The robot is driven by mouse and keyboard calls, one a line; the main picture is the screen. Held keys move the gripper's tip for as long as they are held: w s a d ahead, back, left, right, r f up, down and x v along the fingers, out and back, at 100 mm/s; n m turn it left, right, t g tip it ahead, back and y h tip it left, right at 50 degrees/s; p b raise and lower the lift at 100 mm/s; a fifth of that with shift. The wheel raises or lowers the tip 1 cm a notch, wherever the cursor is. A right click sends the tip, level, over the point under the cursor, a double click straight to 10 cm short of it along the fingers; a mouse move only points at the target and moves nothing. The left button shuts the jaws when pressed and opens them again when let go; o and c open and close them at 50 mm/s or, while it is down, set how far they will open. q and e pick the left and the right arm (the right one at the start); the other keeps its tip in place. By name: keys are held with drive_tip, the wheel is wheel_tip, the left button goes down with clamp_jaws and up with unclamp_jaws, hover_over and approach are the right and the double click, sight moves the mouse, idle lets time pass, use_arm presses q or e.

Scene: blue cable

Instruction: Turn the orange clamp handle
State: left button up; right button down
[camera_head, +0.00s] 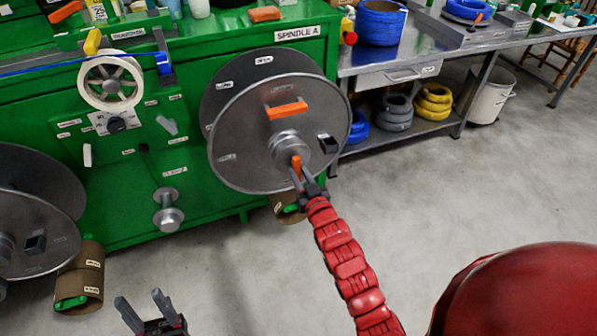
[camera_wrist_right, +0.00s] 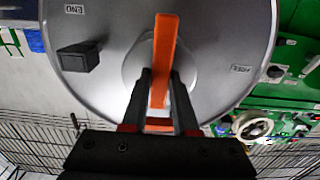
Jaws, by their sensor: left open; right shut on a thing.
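The orange clamp handle (camera_head: 296,162) stands out from the hub at the centre of the grey reel disc (camera_head: 238,150) marked Spindle A. My right gripper (camera_head: 298,175) is at the hub, shut on this handle. In the right wrist view, the handle (camera_wrist_right: 165,45) is a long orange bar, upright in the picture, between the two dark fingers (camera_wrist_right: 160,85). My left gripper (camera_head: 145,301) is open and empty at the bottom of the head view, low over the floor and away from the reel.
Another orange bar (camera_head: 287,109) and a black block (camera_head: 326,144) stick out from the disc. The green machine (camera_head: 110,210) stands behind. A second grey reel (camera_head: 50,235) is at the left. A metal workbench (camera_head: 400,62) is at the right.

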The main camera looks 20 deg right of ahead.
drive_tip(key=shift+f, duration=0.1)
drive_tip(key=c, duration=0.7)
unclamp_jaws()
drive_tip(key=shift+s, duration=0.55)
drive_tip(key=s, duration=0.5)
drive_tip(key=s+p, duration=0.1)
drive_tip(key=s, duration=0.5)
drive_tip(key=s+p, duration=0.1)
drive_tip(key=s, duration=0.4)
drive_tip(key=shift+s+d, duration=0.15)
drive_tip(key=shift+d, duration=0.1)
